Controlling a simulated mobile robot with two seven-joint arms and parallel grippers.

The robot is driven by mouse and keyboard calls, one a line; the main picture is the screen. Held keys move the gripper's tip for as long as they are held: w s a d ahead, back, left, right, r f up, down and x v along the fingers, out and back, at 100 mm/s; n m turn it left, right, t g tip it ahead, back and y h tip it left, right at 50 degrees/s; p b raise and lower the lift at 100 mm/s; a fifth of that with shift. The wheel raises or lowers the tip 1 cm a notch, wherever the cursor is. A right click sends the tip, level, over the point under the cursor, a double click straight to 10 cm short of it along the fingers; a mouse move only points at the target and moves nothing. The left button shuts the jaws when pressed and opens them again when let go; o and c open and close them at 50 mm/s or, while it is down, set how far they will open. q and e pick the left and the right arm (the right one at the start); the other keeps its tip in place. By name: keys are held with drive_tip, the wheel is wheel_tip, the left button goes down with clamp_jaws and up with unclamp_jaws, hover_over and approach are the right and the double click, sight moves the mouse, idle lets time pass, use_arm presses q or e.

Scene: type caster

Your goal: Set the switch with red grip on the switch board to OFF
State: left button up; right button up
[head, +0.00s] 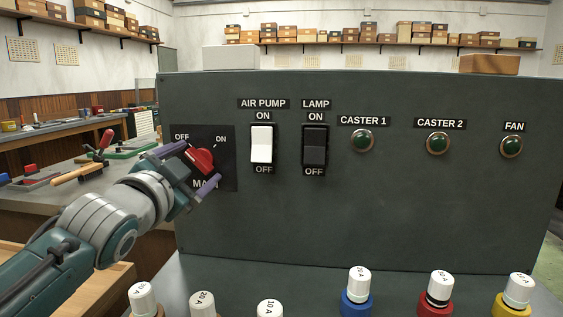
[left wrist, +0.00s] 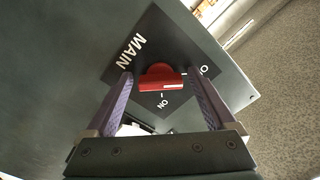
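The switch with the red grip (head: 202,160) sits on a dark square plate at the left of the switch board (head: 390,215). The plate reads OFF at upper left, ON at upper right and MAIN below, partly covered. My left gripper (head: 201,165) is at the switch, its two purple fingers apart on either side of the red grip. In the left wrist view the red grip (left wrist: 160,78) lies between the fingertips, with a gap on both sides. A pale mark shows on the grip's edge near the ON label; its exact setting is hard to tell. My right gripper is out of view.
The board also has a white AIR PUMP rocker (head: 261,144), a black LAMP rocker (head: 315,145) and green buttons such as CASTER 1 (head: 362,140). Several capped fuses, one with a blue base (head: 356,300), stand along the sloped front. A workbench (head: 40,200) is at left.

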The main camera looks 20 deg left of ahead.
use_arm(q)
drive_tip(key=shift+o, duration=0.4)
drive_tip(key=shift+s, duration=0.1)
drive_tip(key=shift+s+d, duration=0.1)
drive_tip(key=shift+s, duration=0.15)
drive_tip(key=v, duration=0.9)
drive_tip(key=shift+p, duration=0.45)
drive_tip(key=shift+s+d, duration=0.1)
